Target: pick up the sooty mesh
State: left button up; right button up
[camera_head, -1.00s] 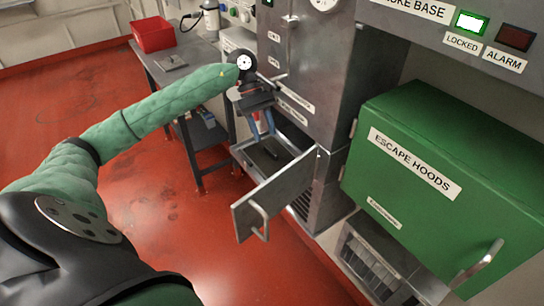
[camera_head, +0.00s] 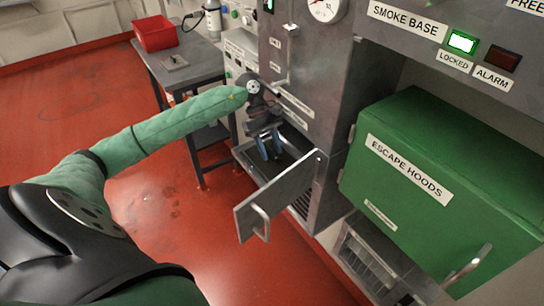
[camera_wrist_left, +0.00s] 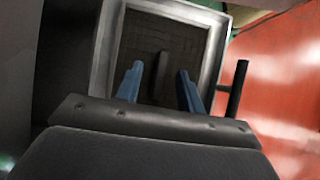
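The sooty mesh (camera_wrist_left: 188,42) is a dark, gridded square inside a pale grey frame (camera_wrist_left: 213,62) in the left wrist view. A black upright bar (camera_wrist_left: 161,76) stands out from its middle. My left gripper (camera_wrist_left: 160,88) is open, with its two blue fingers on either side of the bar and visible gaps between them. How deep the fingers reach is hard to tell. In the head view my left gripper (camera_head: 270,150) points down into the open compartment, where arm and shadow mostly hide the mesh. My right gripper is not in view.
A grey hinged door (camera_head: 278,199) with a handle stands open in front of the compartment. A green escape hoods box (camera_head: 445,165) is on the right. A side table (camera_head: 190,68) with a red bin (camera_head: 155,33) stands at the back left. The red floor is clear.

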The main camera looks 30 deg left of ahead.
pick_arm(q)
jog(key=shift+f, duration=0.1)
jog(key=c, duration=0.5)
grip_shut()
